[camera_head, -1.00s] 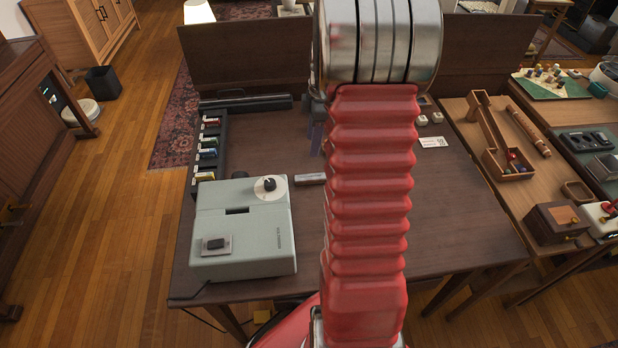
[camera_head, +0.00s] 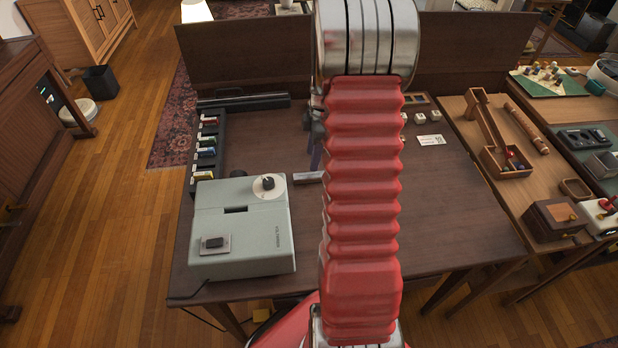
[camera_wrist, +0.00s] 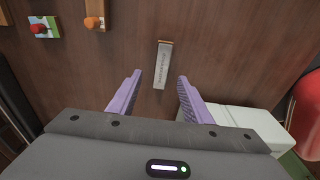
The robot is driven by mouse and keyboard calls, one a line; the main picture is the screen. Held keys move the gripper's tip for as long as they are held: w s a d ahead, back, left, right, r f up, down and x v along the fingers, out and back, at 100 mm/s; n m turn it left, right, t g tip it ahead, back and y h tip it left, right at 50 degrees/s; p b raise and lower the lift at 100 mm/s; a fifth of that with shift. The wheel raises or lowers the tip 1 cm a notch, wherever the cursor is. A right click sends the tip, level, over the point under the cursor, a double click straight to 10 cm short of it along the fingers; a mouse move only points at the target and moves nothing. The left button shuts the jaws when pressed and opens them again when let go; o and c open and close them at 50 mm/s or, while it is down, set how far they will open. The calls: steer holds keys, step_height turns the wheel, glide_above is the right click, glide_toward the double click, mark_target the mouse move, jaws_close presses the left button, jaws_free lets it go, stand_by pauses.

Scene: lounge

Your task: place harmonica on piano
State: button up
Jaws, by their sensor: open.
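The harmonica appears to be the small silver bar (camera_head: 307,177) lying on the dark wooden table, just right of the grey-green machine. In the wrist view the bar (camera_wrist: 162,66) shows lettering on its face and lies between the tips of my two purple fingers. My gripper (camera_wrist: 160,76) is open and empty; I cannot tell its exact height above the bar. The piano may be the dark wooden upright (camera_head: 30,130) at the left edge; I cannot tell for sure.
The grey-green machine (camera_head: 240,235) stands close left of the bar. A black rack (camera_head: 205,150) of coloured items is behind it. A white card (camera_head: 431,140) and small blocks lie right of my arm. Open wooden floor (camera_head: 110,240) lies left of the table.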

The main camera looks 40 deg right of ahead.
mark_target(310, 174)
steer(key=shift+w+a+f, duration=0.1)
steer(key=shift+f, duration=1.15)
steer(key=shift+a+f, duration=0.2)
steer(key=shift+f, duration=1.15)
steer(key=shift+a+f, duration=0.2)
steer(key=shift+f, duration=1.1)
steer(key=shift+c, duration=0.2)
jaws_close()
steer(key=shift+r, duration=0.15)
step_height(310, 174, up, 10)
